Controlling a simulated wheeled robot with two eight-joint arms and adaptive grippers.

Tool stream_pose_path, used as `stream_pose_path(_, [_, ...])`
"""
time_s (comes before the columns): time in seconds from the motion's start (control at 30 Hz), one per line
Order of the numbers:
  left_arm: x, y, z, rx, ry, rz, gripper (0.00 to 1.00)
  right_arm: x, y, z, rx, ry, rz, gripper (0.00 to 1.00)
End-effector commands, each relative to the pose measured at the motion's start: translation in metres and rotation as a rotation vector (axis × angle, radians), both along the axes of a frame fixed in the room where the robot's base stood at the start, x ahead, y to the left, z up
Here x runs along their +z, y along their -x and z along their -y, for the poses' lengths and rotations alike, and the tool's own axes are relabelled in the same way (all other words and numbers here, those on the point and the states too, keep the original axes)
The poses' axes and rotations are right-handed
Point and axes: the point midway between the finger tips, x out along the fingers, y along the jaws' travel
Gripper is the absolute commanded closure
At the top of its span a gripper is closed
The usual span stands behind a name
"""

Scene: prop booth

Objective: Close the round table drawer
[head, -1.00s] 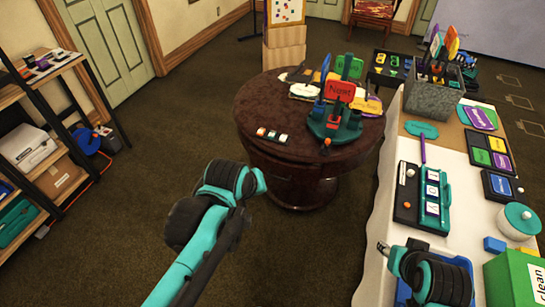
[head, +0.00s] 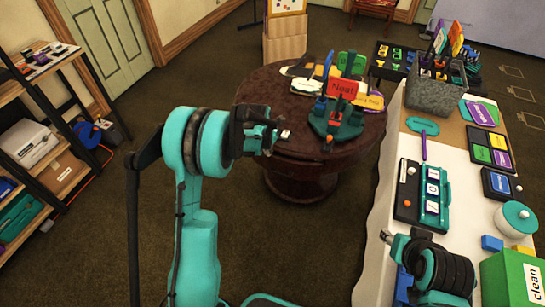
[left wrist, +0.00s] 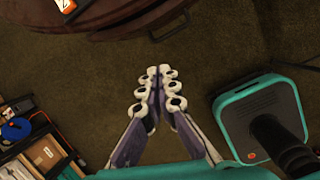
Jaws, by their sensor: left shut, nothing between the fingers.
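The round table (head: 255,90) is dark reddish brown and stands in the middle of the head view. In the left wrist view its edge (left wrist: 110,18) crosses the top, with a dark drawer handle (left wrist: 170,27) just below it. My left gripper (head: 284,133) is in front of the table's near left side. In the left wrist view its fingertips (left wrist: 158,72) are together and empty, apart from the handle. My right gripper (head: 386,237) is low by the white table; its jaws are unclear.
A stand with coloured signs (head: 337,118) sits on the round table. The white-covered table (head: 455,180) with boxes and trays is at the right. A shelf (head: 75,145) stands at the left. Carpet is free between shelf and round table.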

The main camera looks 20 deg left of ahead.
Motion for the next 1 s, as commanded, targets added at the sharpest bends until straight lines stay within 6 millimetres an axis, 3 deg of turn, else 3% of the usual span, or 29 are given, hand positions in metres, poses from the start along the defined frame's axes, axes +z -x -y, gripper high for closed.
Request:
stream_pose_path(0.1, [-0.029, -0.011, -0.008, 0.18, 0.053, -0.023, 1.0, 0.004, 0.0, 0.0, 0.0, 0.0, 0.0, 0.6])
stream_pose_path(0.23, [-0.045, -0.014, -0.011, 0.276, 0.08, -0.036, 1.0, 0.004, 0.0, 0.0, 0.0, 0.0, 0.0, 0.6])
stream_pose_path(0.47, [-0.073, -0.02, -0.011, 0.293, 0.085, -0.037, 1.0, -0.006, 0.0, 0.0, 0.0, 0.0, 0.0, 0.6])
stream_pose_path(0.83, [-0.148, -0.039, -0.01, 0.29, 0.083, -0.036, 1.0, -0.034, 0.0, 0.0, 0.0, 0.0, 0.0, 0.6])
stream_pose_path(1.0, [-0.146, -0.065, -0.009, 0.289, 0.084, -0.036, 1.0, -0.041, 0.0, 0.0, 0.0, 0.0, 0.0, 0.6])
